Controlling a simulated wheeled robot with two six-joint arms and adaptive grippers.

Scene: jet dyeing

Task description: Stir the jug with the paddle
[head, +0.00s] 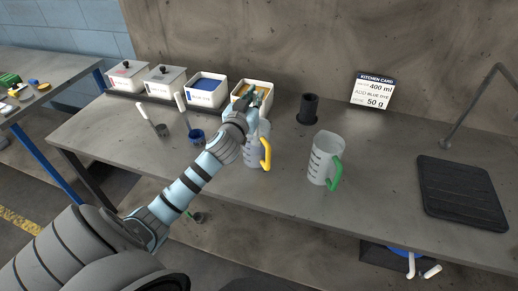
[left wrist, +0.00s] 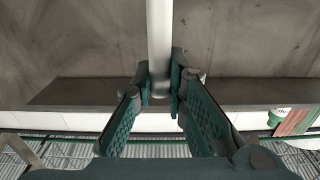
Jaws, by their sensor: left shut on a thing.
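My left gripper (head: 257,97) is above the yellow-handled jug (head: 255,153), in front of the bins at the back of the bench. In the left wrist view its fingers (left wrist: 160,92) are shut on a pale, round shaft (left wrist: 160,35), which looks like the paddle's. The gripper and forearm hide most of the paddle in the head view, so I cannot tell whether its lower end is inside the jug. A second clear jug (head: 322,160) with a green handle stands upright to the right. My right gripper is not in view.
A black cylindrical holder (head: 308,108) and a kitchen card (head: 373,91) stand behind the jugs. Lidded bins, a blue-powder bin (head: 207,91) and a yellow-powder bin (head: 262,90) line the back. Two white-handled scoops (head: 149,116) are left. A black mat (head: 462,193) lies right.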

